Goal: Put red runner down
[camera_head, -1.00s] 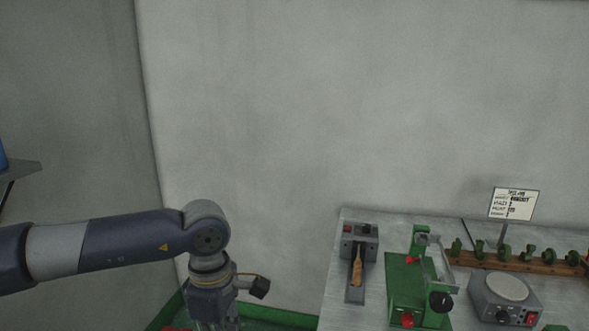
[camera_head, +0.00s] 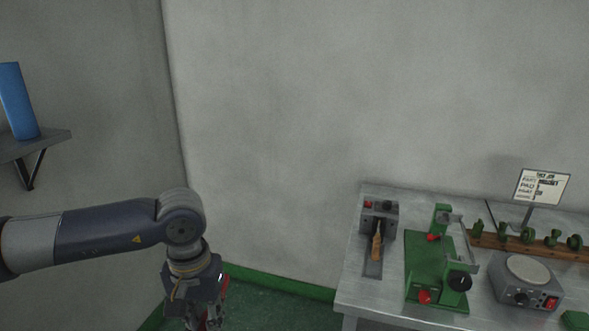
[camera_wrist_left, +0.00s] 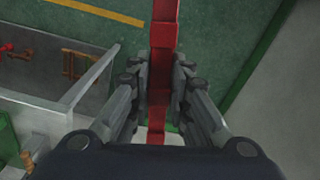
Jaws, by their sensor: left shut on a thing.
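My left gripper (camera_head: 208,318) hangs at the lower left of the head view, pointing down, left of the workbench. In the left wrist view my left gripper (camera_wrist_left: 159,88) is shut on the red runner (camera_wrist_left: 163,28), a long red bar that runs between the fingers. The runner extends beyond the fingers at the top of that view and shows again below them. Its far end is out of frame. It appears above the green floor, beside the bench edge. In the head view only a little red shows beside the gripper. My right gripper is not in view.
A grey workbench (camera_head: 352,291) stands at the right. It bears a green clamp fixture (camera_head: 430,262), a wooden rack (camera_head: 545,250) with green pieces, a round-topped device (camera_head: 527,283) and a sign (camera_head: 542,186). Floor left of the bench is clear.

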